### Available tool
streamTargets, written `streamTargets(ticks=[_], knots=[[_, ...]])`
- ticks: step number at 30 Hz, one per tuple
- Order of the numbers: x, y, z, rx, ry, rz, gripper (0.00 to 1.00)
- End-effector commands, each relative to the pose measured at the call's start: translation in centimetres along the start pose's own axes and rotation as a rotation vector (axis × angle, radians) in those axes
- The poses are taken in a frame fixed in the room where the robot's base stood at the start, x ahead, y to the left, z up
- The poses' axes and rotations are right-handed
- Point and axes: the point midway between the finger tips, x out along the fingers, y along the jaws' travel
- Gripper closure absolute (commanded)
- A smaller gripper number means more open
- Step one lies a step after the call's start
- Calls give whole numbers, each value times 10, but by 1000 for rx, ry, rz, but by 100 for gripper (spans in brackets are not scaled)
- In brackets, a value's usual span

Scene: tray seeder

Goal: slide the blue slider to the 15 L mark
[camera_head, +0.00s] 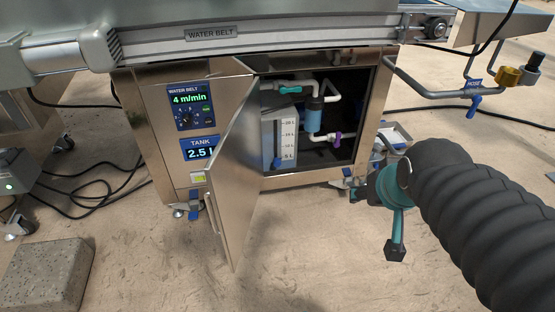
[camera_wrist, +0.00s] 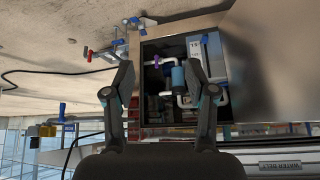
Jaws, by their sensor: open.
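The blue slider (camera_head: 278,162) sits low on the tank (camera_head: 269,134) inside the open cabinet, beside the 5 L mark of a white scale (camera_head: 288,140). The 15 L mark (camera_head: 287,133) is higher on that scale. The wrist view is upside down and shows the scale (camera_wrist: 205,42) past the right finger; the slider is too small to make out there. My gripper (camera_wrist: 160,82) is open and empty, its fingers framing the cabinet opening. In the head view my gripper (camera_head: 376,220) is outside the cabinet, right of the opening, apart from the slider.
The cabinet door (camera_head: 233,170) stands open at the left of the opening. White pipes, a blue filter (camera_head: 314,117) and a purple valve (camera_head: 334,138) fill the right of the tank. The water belt (camera_head: 250,36) runs above. A concrete block (camera_head: 47,275) lies front left.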

Motion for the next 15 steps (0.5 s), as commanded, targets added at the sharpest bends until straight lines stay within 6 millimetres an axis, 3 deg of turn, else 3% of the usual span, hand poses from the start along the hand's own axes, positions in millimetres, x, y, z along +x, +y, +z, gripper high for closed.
streamTargets(ticks=[6, 15], knots=[[61, -11, -70, 17, 117, -21, 44], [151, -41, -140, 29, 290, -68, 44]])
